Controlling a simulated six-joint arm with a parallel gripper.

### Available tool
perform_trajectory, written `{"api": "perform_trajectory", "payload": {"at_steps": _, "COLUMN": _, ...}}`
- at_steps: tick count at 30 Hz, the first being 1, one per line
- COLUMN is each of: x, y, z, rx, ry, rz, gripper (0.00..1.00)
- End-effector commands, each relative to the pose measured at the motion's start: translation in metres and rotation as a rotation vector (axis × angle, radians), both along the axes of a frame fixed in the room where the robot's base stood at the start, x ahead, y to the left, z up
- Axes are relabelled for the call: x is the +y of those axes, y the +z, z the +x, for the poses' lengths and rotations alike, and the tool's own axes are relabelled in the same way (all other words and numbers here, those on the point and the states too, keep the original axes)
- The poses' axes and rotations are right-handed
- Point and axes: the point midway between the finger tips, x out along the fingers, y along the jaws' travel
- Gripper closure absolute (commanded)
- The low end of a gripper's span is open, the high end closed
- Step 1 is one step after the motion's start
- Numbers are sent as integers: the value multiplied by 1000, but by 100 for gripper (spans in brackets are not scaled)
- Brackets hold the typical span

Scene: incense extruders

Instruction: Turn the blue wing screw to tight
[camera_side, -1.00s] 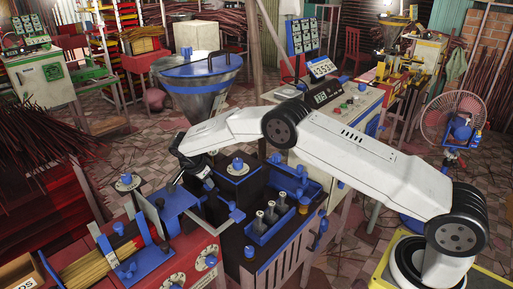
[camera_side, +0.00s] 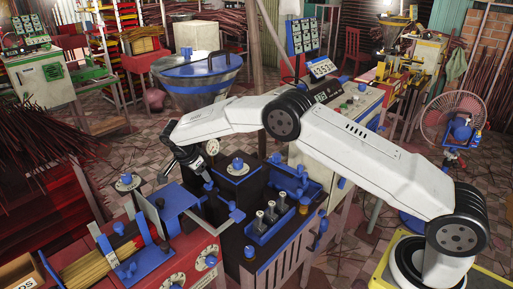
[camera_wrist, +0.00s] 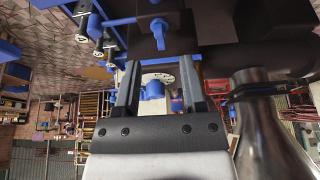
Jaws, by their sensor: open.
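My gripper (camera_wrist: 159,65) is open, with its two fingers apart and nothing held between them. In the side view my gripper (camera_side: 203,172) hangs from the wrist, tilted down over the machine beside the hopper. A blue wing-shaped screw (camera_wrist: 160,31) shows on a dark block beyond the fingertips in the wrist view, apart from them. A blue knob with a pale dial (camera_wrist: 153,88) shows between the fingers, farther off. In the side view a blue knob (camera_side: 238,165) stands on a blue-edged block right of my gripper; I cannot tell whether it is the same screw.
A metal hopper (camera_side: 203,75) stands behind my gripper, and a metal cone (camera_wrist: 265,130) is close on the right in the wrist view. A blue tray (camera_side: 262,231) with metal nozzles stands in front. A red cabinet (camera_side: 190,258) with dials is at front left.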

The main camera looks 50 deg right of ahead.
Motion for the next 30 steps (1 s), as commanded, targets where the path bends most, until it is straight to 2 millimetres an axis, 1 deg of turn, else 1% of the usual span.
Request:
{"api": "perform_trajectory", "payload": {"at_steps": 1, "x": 3, "y": 7, "z": 0, "rx": -1, "ry": 2, "rz": 0, "gripper": 47}}
{"api": "perform_trajectory", "payload": {"at_steps": 3, "x": 7, "y": 15, "z": 1, "rx": -2, "ry": 1, "rz": 1, "gripper": 47}}
{"api": "perform_trajectory", "payload": {"at_steps": 9, "x": 11, "y": 26, "z": 0, "rx": 0, "ry": 0, "rz": 1, "gripper": 47}}
{"api": "perform_trajectory", "payload": {"at_steps": 23, "x": 11, "y": 29, "z": -1, "rx": 4, "ry": 10, "rz": 4, "gripper": 47}}
{"api": "perform_trajectory", "payload": {"at_steps": 26, "x": 10, "y": 31, "z": -4, "rx": 13, "ry": 37, "rz": 13, "gripper": 47}}
{"api": "perform_trajectory", "payload": {"at_steps": 30, "x": 8, "y": 37, "z": -11, "rx": 34, "ry": 113, "rz": 38, "gripper": 47}}
